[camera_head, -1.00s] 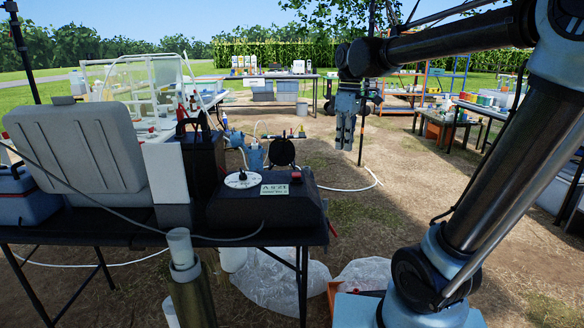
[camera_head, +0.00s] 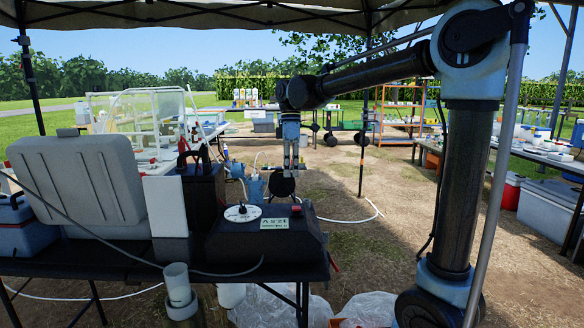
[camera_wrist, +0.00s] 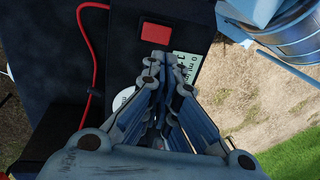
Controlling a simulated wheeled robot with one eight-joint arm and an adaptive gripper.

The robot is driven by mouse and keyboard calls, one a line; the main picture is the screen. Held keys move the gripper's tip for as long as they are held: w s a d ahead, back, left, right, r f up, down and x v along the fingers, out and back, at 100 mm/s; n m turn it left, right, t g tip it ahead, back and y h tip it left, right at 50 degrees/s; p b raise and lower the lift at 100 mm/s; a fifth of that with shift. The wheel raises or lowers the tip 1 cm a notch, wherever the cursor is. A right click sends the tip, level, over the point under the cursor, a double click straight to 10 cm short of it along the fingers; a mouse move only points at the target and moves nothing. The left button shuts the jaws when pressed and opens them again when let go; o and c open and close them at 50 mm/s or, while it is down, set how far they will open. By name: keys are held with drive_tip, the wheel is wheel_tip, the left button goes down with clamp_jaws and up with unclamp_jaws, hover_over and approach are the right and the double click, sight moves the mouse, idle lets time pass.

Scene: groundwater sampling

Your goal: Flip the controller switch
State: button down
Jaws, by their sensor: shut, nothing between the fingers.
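The controller is a black box (camera_head: 262,240) on the dark table. On its top are a white round dial with a black knob (camera_head: 241,212), a pale display (camera_head: 274,224) and a small red switch (camera_head: 296,210). In the wrist view the red switch (camera_wrist: 162,34) shows just beyond my fingertips, and the dial is mostly hidden behind the fingers. My gripper (camera_head: 291,172) points down above and behind the box, apart from it. It also shows in the wrist view (camera_wrist: 158,62), with its fingertips together and nothing between them.
A grey case (camera_head: 78,180) stands left on the table, with a dark box (camera_head: 203,185) between it and the controller. A grey pipe (camera_head: 178,290) stands in front. A red cable (camera_wrist: 90,70) runs beside the controller. Open ground lies to the right.

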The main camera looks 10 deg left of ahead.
sight(293, 209)
drive_tip(key=f, duration=0.3)
drive_tip(key=s+f, duration=0.1)
drive_tip(key=f, duration=0.5)
drive_tip(key=shift+s+d+f, duration=0.25)
drive_tip(key=shift+s+f, duration=0.1)
drive_tip(key=shift+s, duration=0.05)
drive_tip(key=shift+s+d+f+t, duration=0.1)
drive_tip(key=shift+s+f+t, duration=0.3)
drive_tip(key=shift+t, duration=0.3)
drive_tip(key=shift+s+d+f+t+y, duration=0.15)
drive_tip(key=shift+s+t+y, duration=0.15)
drive_tip(key=shift+t, duration=0.5)
drive_tip(key=shift+s+f, duration=0.1)
drive_tip(key=shift+s, duration=0.15)
